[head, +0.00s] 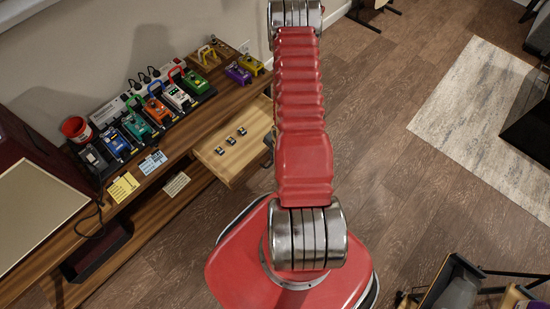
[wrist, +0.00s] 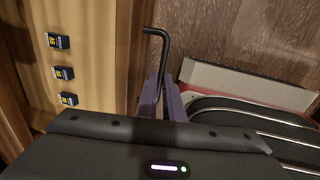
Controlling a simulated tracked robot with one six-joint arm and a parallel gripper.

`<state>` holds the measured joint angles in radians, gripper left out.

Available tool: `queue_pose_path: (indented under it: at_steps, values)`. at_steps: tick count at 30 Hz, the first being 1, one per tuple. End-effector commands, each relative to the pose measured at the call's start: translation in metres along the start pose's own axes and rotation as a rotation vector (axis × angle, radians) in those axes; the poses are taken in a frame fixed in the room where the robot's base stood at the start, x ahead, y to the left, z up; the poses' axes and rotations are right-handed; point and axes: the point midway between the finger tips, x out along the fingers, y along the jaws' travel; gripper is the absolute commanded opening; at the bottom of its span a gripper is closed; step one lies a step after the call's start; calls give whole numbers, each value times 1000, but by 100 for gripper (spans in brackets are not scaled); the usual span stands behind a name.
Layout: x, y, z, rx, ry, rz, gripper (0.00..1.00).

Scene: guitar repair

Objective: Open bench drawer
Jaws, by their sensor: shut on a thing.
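The bench drawer (head: 226,165) is pulled out from the wooden bench (head: 150,185), and its inside shows. It holds three small dark batteries in a row, also seen in the wrist view beside the drawer's front panel (wrist: 137,75). A black bent bar handle (wrist: 163,45) stands off that panel. My gripper (wrist: 165,102) has its purple fingers closed around the handle's lower part. The fingers partly hide the handle. In the head view my red arm covers most of the gripper and the drawer's right end.
Several coloured pedals (head: 157,110), a red cup (head: 76,129) and sticky notes (head: 123,187) are on the bench top. My red base stands close to the drawer. Wooden floor (head: 400,190) is clear to the right, up to a pale rug (head: 480,110).

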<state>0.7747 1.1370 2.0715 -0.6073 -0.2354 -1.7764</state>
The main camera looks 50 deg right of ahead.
Motion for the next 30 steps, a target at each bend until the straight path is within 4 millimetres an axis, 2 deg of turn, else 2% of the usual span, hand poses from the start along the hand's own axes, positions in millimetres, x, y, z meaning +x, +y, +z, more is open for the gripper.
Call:
queue_pose_path:
  at_steps: [8, 9, 16, 25, 30]
  values:
    - [0, 1, 0, -2, 0, 1, 0]
    - [0, 2, 0, -3, 0, 1, 10]
    - [0, 2, -1, -4, 0, 1, 26]
    - [-1, 2, -1, -5, 0, 1, 26]
    - [-9, 3, -1, -6, -1, 2, 26]
